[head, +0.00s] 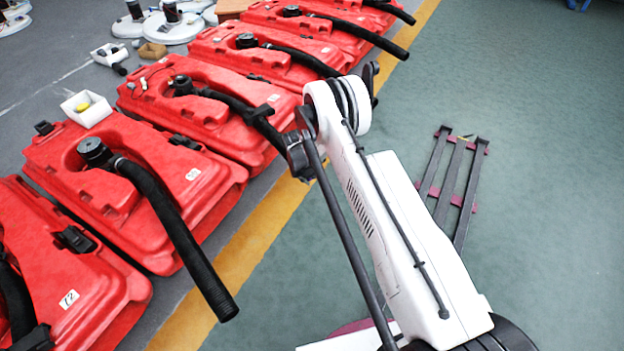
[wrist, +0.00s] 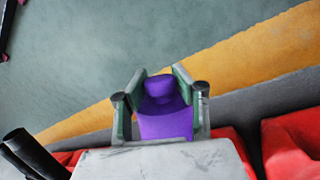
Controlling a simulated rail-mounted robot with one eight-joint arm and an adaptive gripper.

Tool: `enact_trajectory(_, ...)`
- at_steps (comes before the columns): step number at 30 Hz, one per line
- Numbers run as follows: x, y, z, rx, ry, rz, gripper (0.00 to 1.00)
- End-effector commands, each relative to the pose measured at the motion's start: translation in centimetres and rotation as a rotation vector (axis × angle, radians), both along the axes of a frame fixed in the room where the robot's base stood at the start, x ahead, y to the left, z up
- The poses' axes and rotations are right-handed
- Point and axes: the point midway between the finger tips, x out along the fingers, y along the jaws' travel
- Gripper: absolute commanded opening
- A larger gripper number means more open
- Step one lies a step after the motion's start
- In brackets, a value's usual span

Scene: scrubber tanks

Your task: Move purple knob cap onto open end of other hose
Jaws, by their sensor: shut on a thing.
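The purple knob cap (wrist: 165,125) is held between the fingers of my gripper (wrist: 157,82) in the wrist view, with its rounded part between the fingertips. My gripper is shut on it, and the cap is over the floor side of the tanks. A black hose end (wrist: 18,138) shows at the lower left of the wrist view, apart from the cap. In the head view, a black hose with a free end (head: 218,300) hangs off a near red tank (head: 135,165). I cannot tell which hose the task means. My gripper and the cap cannot be made out in the head view.
Several red tanks with black hoses stand in a row; another free hose end (head: 398,48) is farther back. A dark rack (head: 455,185) lies on the green floor, which is mostly clear.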

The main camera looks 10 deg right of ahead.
Motion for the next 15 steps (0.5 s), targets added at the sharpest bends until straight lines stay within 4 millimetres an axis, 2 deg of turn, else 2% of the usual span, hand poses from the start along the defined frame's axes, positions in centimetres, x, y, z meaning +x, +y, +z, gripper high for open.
enact_trajectory(9,0.78,0.44,0.23,0.001,-0.002,0.001,0.00)
enact_trajectory(10,0.74,0.41,0.22,0.000,-0.001,0.001,0.29)
enact_trajectory(14,0.71,0.40,0.21,0.000,-0.001,0.001,0.46)
enact_trajectory(15,0.71,0.40,0.21,0.000,-0.001,0.001,0.48)
